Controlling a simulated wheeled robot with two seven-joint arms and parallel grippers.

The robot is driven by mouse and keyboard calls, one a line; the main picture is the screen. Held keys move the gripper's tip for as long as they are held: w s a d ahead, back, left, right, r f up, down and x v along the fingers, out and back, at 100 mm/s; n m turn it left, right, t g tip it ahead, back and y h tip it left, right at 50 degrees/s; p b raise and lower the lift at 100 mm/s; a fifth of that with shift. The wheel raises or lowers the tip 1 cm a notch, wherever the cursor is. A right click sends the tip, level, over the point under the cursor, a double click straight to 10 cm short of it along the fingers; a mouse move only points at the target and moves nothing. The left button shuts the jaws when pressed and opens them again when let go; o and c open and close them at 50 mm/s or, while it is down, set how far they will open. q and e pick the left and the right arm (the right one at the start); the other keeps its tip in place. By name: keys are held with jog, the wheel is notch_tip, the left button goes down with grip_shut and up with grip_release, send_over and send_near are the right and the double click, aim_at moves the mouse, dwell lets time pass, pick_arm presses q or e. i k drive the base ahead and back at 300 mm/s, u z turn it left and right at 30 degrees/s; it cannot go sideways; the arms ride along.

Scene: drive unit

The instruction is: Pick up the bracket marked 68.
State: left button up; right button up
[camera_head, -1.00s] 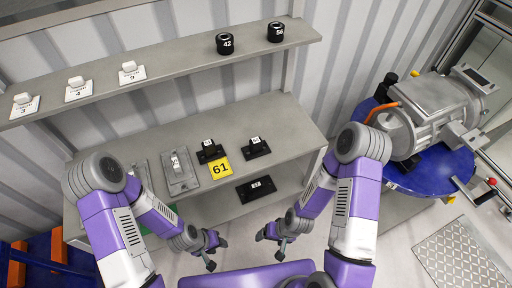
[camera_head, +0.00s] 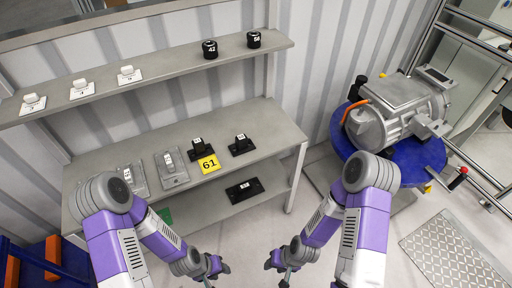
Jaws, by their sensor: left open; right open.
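Several black and grey bracket-like parts sit on the grey workbench. Two black ones with small white labels, a left one (camera_head: 198,149) and a right one (camera_head: 241,145), stand near the yellow 61 card. A dark flat part (camera_head: 244,189) with a white label lies on the lower shelf. Two grey plates, one (camera_head: 171,168) beside the other (camera_head: 131,180), lie further left. Their labels are too small to read, so I cannot tell which is 68. My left gripper (camera_head: 213,272) and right gripper (camera_head: 280,266) are open, empty, low in front of the bench, apart from all parts.
The yellow card (camera_head: 209,164) lies at the bench front. A motor (camera_head: 398,110) on a blue round table (camera_head: 412,157) stands right. Floor between is clear.

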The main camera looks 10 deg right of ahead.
aim_at(241, 146)
jog(key=z, duration=0.8)
jog(key=i, duration=0.7)
jog(key=u, duration=1.2)
